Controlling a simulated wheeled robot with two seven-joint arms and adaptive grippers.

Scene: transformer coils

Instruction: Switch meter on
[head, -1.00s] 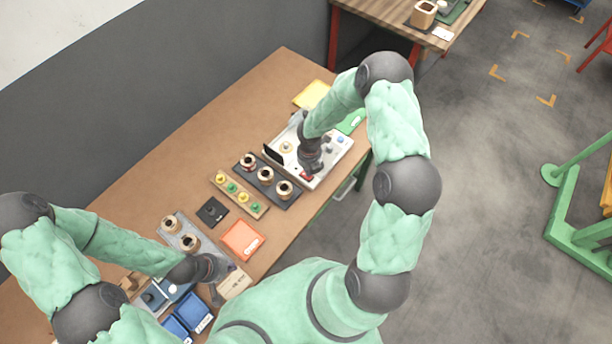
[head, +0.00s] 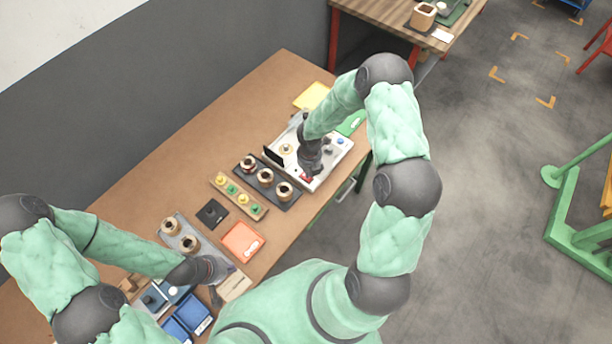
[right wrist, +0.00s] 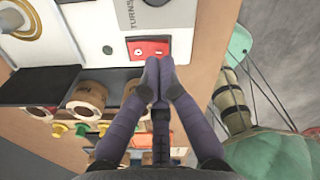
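The meter (head: 332,160) is a light grey-white box at the far right end of the brown table. A red rocker switch (right wrist: 149,49) sits on its panel in the right wrist view, beside a "TURNS" label. My right gripper (right wrist: 160,68) has its fingertips together at the lower edge of the red switch; whether they touch it I cannot tell. In the head view my right gripper (head: 306,172) is over the meter's near side and hides part of it. My left gripper (head: 216,292) is low over the near left part of the table, its fingers too small to judge.
A dark tray with copper coils (head: 265,174) stands left of the meter. A strip of coloured pegs (head: 239,195), an orange tray (head: 242,241) and blue bins (head: 188,314) lie nearer. A yellow tray (head: 311,95) and green tray (head: 351,122) lie beyond.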

